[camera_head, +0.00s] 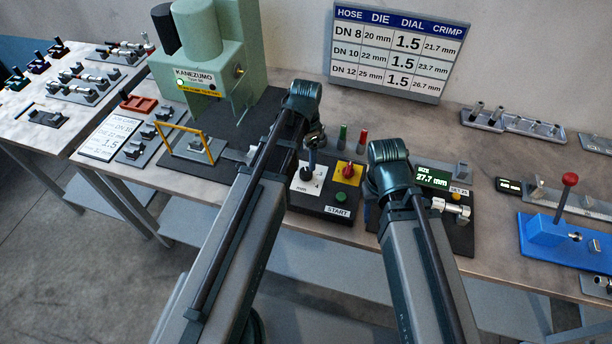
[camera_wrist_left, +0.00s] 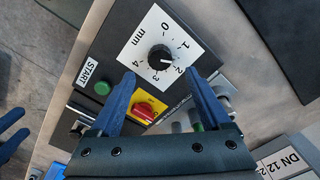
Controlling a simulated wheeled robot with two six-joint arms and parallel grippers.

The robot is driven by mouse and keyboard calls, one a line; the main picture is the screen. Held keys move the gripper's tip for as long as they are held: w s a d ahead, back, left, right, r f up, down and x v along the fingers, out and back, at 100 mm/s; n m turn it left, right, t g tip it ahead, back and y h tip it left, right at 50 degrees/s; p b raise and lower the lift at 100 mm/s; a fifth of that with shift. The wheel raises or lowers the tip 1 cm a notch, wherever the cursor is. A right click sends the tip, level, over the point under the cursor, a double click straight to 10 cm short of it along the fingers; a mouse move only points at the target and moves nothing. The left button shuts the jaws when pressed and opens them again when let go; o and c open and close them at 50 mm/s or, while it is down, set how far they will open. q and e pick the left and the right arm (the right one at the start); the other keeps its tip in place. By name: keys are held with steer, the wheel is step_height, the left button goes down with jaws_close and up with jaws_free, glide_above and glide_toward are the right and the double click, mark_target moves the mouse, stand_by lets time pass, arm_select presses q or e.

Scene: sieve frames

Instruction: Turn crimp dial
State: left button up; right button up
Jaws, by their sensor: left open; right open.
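The crimp dial (camera_wrist_left: 160,58) is a round black knob on a white scale plate marked 0 to 4 mm. Its white pointer lies between 1 and 2, seemingly nearer 2. In the head view the dial (camera_head: 306,174) sits on the black control box (camera_head: 318,208), partly hidden by my left gripper (camera_head: 313,148). In the left wrist view my left gripper (camera_wrist_left: 161,77) is open and empty, its blue fingertips on either side below the knob, with no visible contact. My right gripper (camera_wrist_left: 14,130) shows at the left edge of that view, its blue fingers apart; it holds nothing visible.
Beside the dial are a green START button (camera_head: 341,197) and a red switch on yellow (camera_head: 349,171). The green press (camera_head: 213,60) stands behind left. The chart (camera_head: 395,50) lists dial 1.5 in every row. A size gauge (camera_head: 433,178) sits right of the box.

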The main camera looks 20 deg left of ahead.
mark_target(306, 171)
arm_select(q)
step_height(306, 171, down, 7)
steer(key=b, duration=0.6)
steer(key=shift+f, duration=0.1)
arm_select(e)
step_height(306, 171, down, 7)
steer(key=shift+f, duration=0.15)
arm_select(q)
jaws_close()
